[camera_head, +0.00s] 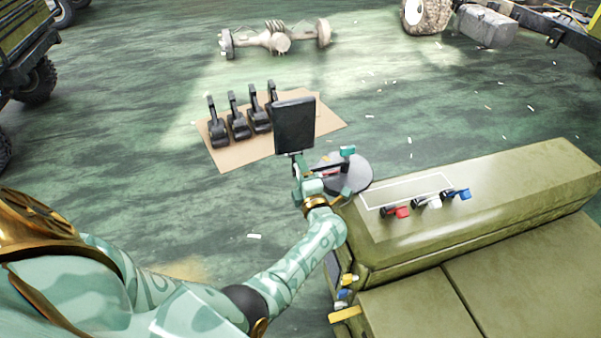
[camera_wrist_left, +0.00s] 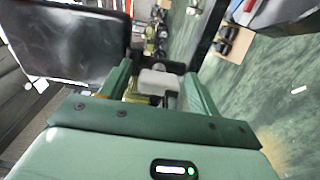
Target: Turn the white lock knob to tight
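In the head view, a white-handled knob (camera_head: 432,202) sits on top of the olive chassis box (camera_head: 480,215), between a red knob (camera_head: 397,212) and a blue knob (camera_head: 459,194). More small knobs (camera_head: 346,281), yellow, blue and white, show on the box's left side. My left gripper (camera_head: 328,172) is left of the box, beside a round grey disc (camera_head: 358,175). In the left wrist view its two green fingers (camera_wrist_left: 160,88) stand apart. A whitish block (camera_wrist_left: 158,80) shows between or beyond them; I cannot tell which knob it is, or whether they touch it. My right gripper is not visible.
A dark flat panel (camera_head: 294,126) stands right by my left gripper. Several black pedal-like parts (camera_head: 239,125) stand on a cardboard sheet (camera_head: 222,156) behind. An axle (camera_head: 277,41) lies farther back. Open green floor lies around them.

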